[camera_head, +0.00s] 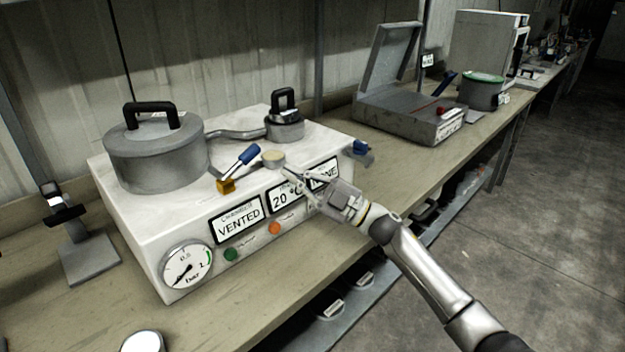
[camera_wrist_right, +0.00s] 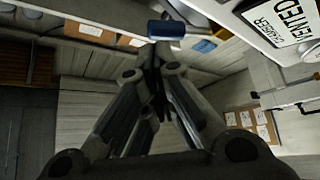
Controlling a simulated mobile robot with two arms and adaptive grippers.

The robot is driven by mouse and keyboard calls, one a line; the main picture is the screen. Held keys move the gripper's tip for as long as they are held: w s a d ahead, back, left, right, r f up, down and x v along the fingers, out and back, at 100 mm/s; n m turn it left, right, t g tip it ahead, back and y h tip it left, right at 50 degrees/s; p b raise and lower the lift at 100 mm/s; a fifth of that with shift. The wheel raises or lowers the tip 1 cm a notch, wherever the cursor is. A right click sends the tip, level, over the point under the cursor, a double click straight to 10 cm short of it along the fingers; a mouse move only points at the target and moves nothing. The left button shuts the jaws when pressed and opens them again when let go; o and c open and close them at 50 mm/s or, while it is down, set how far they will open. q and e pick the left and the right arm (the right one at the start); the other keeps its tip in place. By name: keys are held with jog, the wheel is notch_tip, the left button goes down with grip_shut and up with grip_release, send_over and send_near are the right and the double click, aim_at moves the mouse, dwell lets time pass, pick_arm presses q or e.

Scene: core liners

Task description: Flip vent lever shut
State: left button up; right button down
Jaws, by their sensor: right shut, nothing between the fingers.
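A lever with a blue handle (camera_head: 249,154) and a brass base (camera_head: 227,186) sits at the top front edge of a white box-shaped unit (camera_head: 120,205). The handle tilts up to the right. My right gripper (camera_head: 287,171) is shut and empty, its tips by the unit's front edge, right of the lever. In the right wrist view a blue cylindrical piece (camera_wrist_right: 167,29) lies just beyond the shut fingertips (camera_wrist_right: 155,50); I cannot tell whether they touch. A display (camera_head: 238,218) under the lever reads VENTED. My left gripper is out of view.
A lidded grey pot (camera_head: 155,165) and a smaller capped fitting (camera_head: 285,127) stand on the unit. Another blue piece (camera_head: 361,150) sticks out at its right end. A gauge (camera_head: 187,268) is on the front. An open grey case (camera_head: 405,110) stands farther along the bench.

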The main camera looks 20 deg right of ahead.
aim_at(242, 161)
jog(key=shift+p+x, duration=0.6)
jog(key=shift+x, duration=2.6)
